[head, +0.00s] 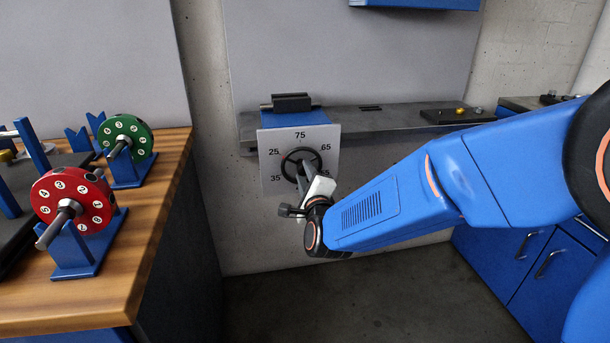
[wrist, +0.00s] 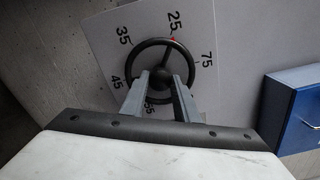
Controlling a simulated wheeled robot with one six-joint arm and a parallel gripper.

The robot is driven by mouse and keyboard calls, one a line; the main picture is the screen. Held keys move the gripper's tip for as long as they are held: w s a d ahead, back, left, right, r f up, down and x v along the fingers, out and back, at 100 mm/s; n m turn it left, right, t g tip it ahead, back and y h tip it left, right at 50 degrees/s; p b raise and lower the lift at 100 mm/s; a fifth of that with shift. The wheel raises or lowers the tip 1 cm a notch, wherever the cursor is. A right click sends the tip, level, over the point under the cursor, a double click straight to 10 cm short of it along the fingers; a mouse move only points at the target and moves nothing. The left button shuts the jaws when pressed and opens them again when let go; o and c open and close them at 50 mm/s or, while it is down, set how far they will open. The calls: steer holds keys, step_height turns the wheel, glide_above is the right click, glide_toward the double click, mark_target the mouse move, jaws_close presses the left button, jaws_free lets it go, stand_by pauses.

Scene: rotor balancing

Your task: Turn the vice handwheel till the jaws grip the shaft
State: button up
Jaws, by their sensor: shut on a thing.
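The black vice handwheel (head: 300,149) stands in front of a white numbered dial plate (head: 271,180), below the vice jaws (head: 291,102) on a blue base. My gripper (head: 303,179) reaches the handwheel from the front and is shut on it. In the wrist view the handwheel (wrist: 164,76) shows a round hub, spokes and rim, with my gripper fingers (wrist: 160,84) at its lower part. A red mark (wrist: 172,40) lies at the rim near 25.
A wooden bench (head: 150,240) at left carries a red rotor (head: 75,200) and a green rotor (head: 126,138) on blue stands. A grey shelf (head: 390,119) runs along the wall. Blue cabinets (head: 510,255) stand at right. The floor (head: 340,300) below is clear.

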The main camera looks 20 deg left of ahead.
steer(key=shift+f, duration=0.1)
steer(key=o, duration=1.1)
steer(key=shift+c, duration=0.2)
steer(key=shift+s, duration=0.1)
steer(key=v, duration=1.7)
steer(key=shift+d, duration=0.2)
